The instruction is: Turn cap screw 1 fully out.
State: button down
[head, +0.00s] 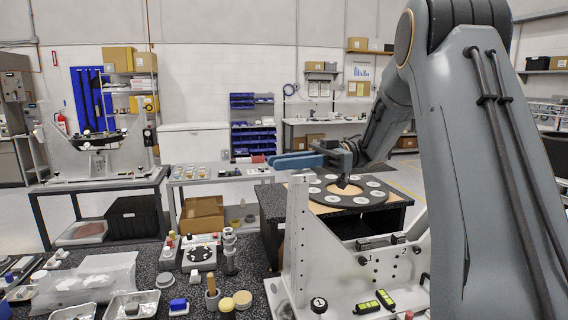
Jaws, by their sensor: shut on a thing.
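My gripper (296,160) is at the end of my grey arm, with long blue parts pointing left above a white upright plate (298,215) marked 1 at its top. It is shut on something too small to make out. The white fixture's lower face carries labels 1 and 2. A small dark round fitting (362,261) is beside the 1, and another (417,250) is beside the 2. I cannot tell which part is cap screw 1, or whether my gripper touches it. A black disc (345,203) with several pale circles lies behind the plate.
A dark speckled bench (150,262) at lower left holds a plastic bag (85,285), metal trays, knobs and a black dial unit (200,253). Two green-marked black blocks (367,307) lie on the fixture's base. Another white fixture stands on a table at far left. My arm hides much of the right side.

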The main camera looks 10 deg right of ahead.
jog(key=shift+r, duration=0.2)
jog(key=c, duration=1.6)
grip_release()
jog(key=shift+a, duration=0.1)
jog(key=shift+f, duration=0.1)
